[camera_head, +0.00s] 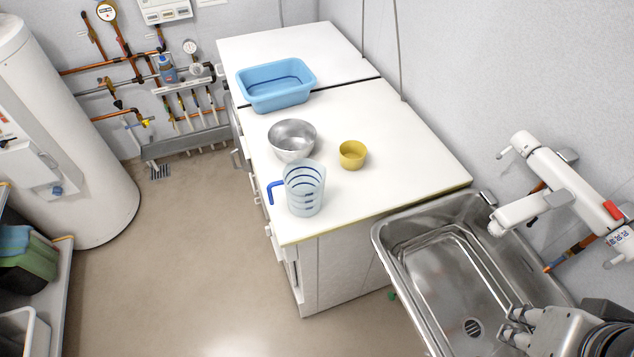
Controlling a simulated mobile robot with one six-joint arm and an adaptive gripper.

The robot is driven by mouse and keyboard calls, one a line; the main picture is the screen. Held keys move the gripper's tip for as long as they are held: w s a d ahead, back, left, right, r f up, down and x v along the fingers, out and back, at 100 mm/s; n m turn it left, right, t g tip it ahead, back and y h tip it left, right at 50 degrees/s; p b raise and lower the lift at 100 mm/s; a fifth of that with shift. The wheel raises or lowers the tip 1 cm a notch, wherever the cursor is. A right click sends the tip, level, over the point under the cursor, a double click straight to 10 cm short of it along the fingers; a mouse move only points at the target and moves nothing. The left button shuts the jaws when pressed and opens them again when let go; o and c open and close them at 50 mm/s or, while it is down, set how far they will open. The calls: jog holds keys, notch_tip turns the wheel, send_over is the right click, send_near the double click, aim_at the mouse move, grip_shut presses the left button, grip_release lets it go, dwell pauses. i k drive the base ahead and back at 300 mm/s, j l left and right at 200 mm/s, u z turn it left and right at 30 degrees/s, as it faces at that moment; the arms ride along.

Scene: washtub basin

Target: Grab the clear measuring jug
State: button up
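The clear measuring jug (306,190) stands upright near the front left edge of the white countertop. It has dark level marks, and its blue handle (275,191) points left. My gripper (511,325) is at the lower right, over the metal sink basin. Its fingers point left and look spread apart with nothing between them. It is well away from the jug, to the right and nearer the camera.
A metal bowl (292,141) stands just behind the jug, and a yellow cup (352,155) stands behind it to the right. A blue tub (276,86) sits farther back. The metal sink (405,262) has a white wall tap (533,207) above it. The counter's front right is clear.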

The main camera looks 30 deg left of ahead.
aim_at(303, 180)
jog(key=u, duration=1.6)
jog(key=i+j+u, duration=0.1)
jog(key=i+u, duration=0.2)
jog(key=i, duration=0.25)
jog(key=i+u, duration=0.3)
jog(key=i, duration=0.3)
jog(key=l+z, duration=0.15)
jog(key=z, duration=0.15)
jog(key=j+u, duration=0.1)
jog(key=u, duration=0.25)
